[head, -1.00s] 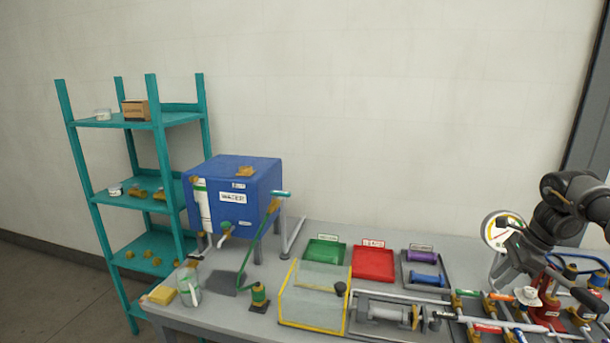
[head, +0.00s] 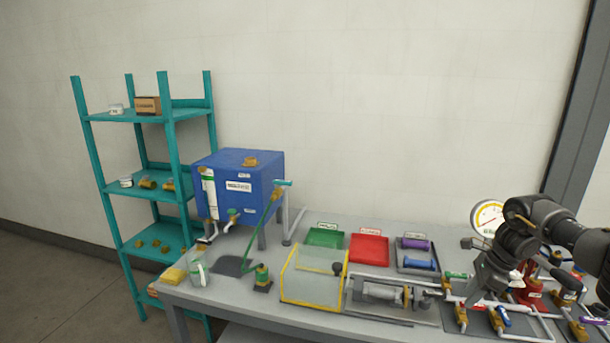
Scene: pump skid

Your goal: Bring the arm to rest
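My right arm comes in from the right edge in the head view, dark and bent over the pipework. My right gripper (head: 474,298) points down among the valves and pipes at the right end of the bench. Its fingertips are small and overlap the pipes, so I cannot tell whether it is open or shut. My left gripper is not in view.
The grey bench (head: 330,322) holds a blue water tank (head: 238,188), a yellow-framed clear guard (head: 312,277), a green tray (head: 324,237), a red tray (head: 368,249) and a round gauge (head: 488,217). A teal shelf (head: 150,184) stands at the left. The space above the trays is clear.

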